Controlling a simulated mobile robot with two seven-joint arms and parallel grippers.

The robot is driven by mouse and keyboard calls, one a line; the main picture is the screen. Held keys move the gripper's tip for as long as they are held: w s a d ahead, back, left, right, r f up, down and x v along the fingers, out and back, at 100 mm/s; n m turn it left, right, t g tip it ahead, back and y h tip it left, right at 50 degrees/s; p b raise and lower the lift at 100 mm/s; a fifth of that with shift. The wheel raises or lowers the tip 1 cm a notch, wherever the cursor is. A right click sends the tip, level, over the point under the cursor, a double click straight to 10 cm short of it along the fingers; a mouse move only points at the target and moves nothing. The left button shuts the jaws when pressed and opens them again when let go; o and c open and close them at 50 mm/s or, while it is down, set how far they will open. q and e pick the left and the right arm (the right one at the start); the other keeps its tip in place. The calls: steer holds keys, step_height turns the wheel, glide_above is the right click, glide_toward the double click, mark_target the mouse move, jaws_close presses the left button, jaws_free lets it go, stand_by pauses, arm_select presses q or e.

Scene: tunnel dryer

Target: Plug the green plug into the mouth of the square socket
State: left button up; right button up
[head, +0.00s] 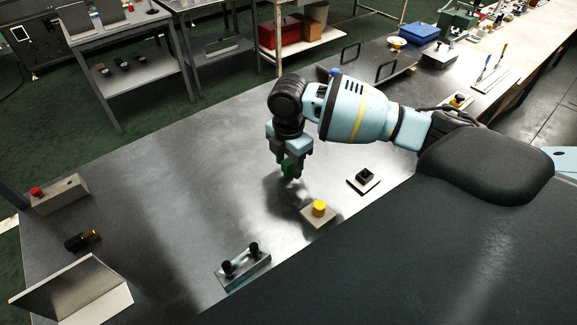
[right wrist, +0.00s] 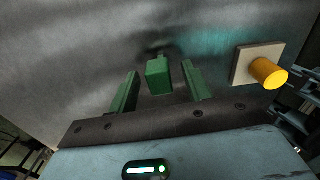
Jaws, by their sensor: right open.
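My right gripper (head: 291,172) points down above the middle of the grey table in the head view. In the right wrist view its two green fingers (right wrist: 160,88) are apart, with the green plug (right wrist: 158,76) between them. A gap shows on each side of the plug, so the fingers are not closed on it. Whether the plug touches the table is unclear. A dark squarish fitting on a pale plate (head: 365,179) lies right of the gripper and may be the square socket; its mouth cannot be made out. My left gripper is out of view.
A yellow knob on a beige plate (head: 319,210) sits just in front of the gripper; a block with two black knobs (head: 243,268) is further forward. A red-button box (head: 58,194), a dark cylinder (head: 82,240) and an angled panel (head: 72,290) lie left. The table's left middle is clear.

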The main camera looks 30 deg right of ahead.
mark_target(289, 161)
steer(key=c, duration=1.1)
steer(key=shift+o, duration=0.2)
steer(key=shift+r, duration=0.15)
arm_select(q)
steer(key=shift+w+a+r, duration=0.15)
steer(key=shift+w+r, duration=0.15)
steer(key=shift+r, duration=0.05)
arm_select(e)
step_height(289, 161, up, 10)
steer(key=shift+f, duration=0.1)
arm_select(q)
steer(key=shift+p, duration=0.3)
arm_select(e)
steer(key=shift+s, duration=0.1)
